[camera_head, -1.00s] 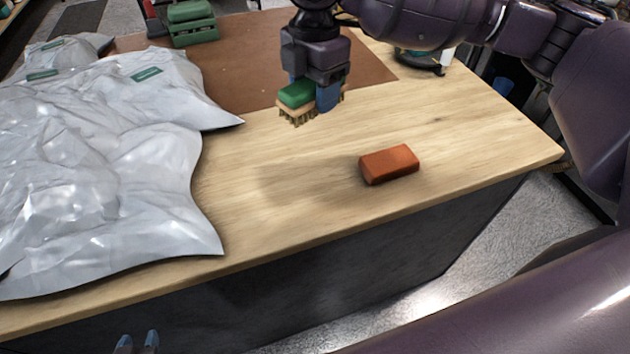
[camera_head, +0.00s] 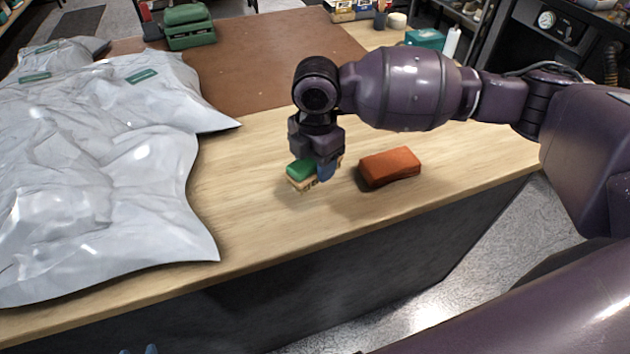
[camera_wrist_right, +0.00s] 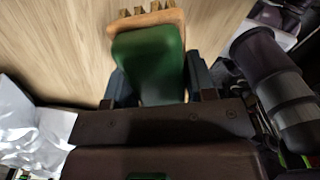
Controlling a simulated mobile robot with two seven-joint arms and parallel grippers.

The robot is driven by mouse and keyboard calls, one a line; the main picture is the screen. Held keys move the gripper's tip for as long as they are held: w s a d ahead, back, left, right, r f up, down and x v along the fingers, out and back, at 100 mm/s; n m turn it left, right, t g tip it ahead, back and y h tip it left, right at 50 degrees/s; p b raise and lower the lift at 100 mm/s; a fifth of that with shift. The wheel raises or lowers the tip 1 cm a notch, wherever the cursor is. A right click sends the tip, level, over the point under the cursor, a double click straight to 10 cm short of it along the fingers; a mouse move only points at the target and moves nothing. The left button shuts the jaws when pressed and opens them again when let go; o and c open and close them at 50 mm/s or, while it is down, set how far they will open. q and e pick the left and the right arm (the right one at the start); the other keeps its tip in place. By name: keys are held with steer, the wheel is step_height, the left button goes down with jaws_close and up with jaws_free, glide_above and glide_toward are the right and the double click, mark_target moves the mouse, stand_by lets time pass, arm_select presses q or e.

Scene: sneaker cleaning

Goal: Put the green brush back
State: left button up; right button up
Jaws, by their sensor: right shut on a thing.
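The green brush (camera_head: 301,171) has a green top, a wooden body and bristles facing down. My right gripper (camera_head: 318,172) is shut on it, low over the wooden table just left of the orange-brown block. I cannot tell whether the bristles touch the table. In the right wrist view the brush (camera_wrist_right: 148,62) sits between the two dark fingers (camera_wrist_right: 152,85), with its wooden edge and bristles at the far end. My left gripper is not in view.
The orange-brown block (camera_head: 390,167) lies close to the right of the brush. Grey plastic bags (camera_head: 100,170) cover the table's left side. A brown mat (camera_head: 250,60) lies behind, with a green box (camera_head: 188,27) at its back left. Bare wood (camera_head: 250,200) is free in front.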

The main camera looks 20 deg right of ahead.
mark_target(315, 192)
step_height(315, 192, down, 6)
steer(key=shift+r+b, duration=0.1)
steer(key=shift+b, duration=0.3)
steer(key=o, duration=0.9)
steer(key=r, duration=0.6)
steer(key=r+p, duration=0.1)
steer(key=r, duration=0.5)
steer(key=shift+w+d, duration=0.1)
steer(key=shift+w, duration=0.1)
steer(key=shift+s, duration=0.1)
